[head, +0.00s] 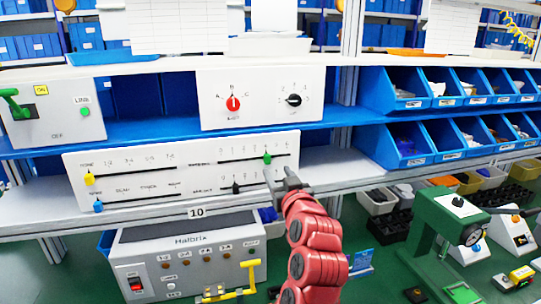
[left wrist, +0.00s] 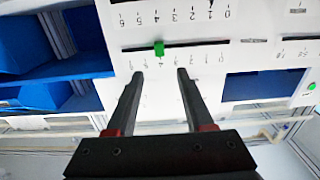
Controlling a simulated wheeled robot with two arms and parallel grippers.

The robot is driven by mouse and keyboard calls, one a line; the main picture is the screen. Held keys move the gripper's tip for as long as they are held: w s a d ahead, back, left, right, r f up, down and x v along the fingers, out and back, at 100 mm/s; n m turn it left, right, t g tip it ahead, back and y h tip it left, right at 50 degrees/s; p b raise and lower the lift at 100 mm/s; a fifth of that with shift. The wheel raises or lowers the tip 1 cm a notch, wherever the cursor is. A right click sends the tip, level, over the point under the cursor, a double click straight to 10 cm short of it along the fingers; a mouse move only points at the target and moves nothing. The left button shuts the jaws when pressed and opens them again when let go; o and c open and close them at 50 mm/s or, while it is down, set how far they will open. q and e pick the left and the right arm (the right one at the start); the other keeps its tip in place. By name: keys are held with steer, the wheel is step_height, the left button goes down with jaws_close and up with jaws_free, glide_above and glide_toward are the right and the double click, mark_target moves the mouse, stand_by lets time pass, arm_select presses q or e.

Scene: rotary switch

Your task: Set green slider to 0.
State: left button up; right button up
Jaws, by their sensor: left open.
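The green slider (head: 267,157) sits on the upper right track of the white slider panel (head: 140,162), toward the track's right part. In the left wrist view, where the panel looks upside down, the green slider (left wrist: 159,49) stands on a dark slot beside a number scale; its exact value is hard to read. My left gripper (head: 278,180) is in front of the panel, just below the green slider. In the left wrist view its two dark fingers (left wrist: 160,73) are apart, with the slider just beyond the gap between their tips and nothing held. My right gripper is not in view.
A black slider (head: 235,187) is on the track below. Yellow (head: 89,179) and blue (head: 98,206) sliders are at the panel's left. A panel with red and black knobs (head: 262,98) stands above. Blue bins (head: 405,145) are at the right, a grey control box (head: 185,262) below.

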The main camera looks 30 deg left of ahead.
mark_target(267, 158)
arm_select(q)
steer(key=p+x, duration=0.2)
steer(key=x, duration=0.6)
steer(key=shift+w+a, duration=0.25)
steer(key=shift+c, duration=0.3)
jaws_close()
stand_by(0.6)
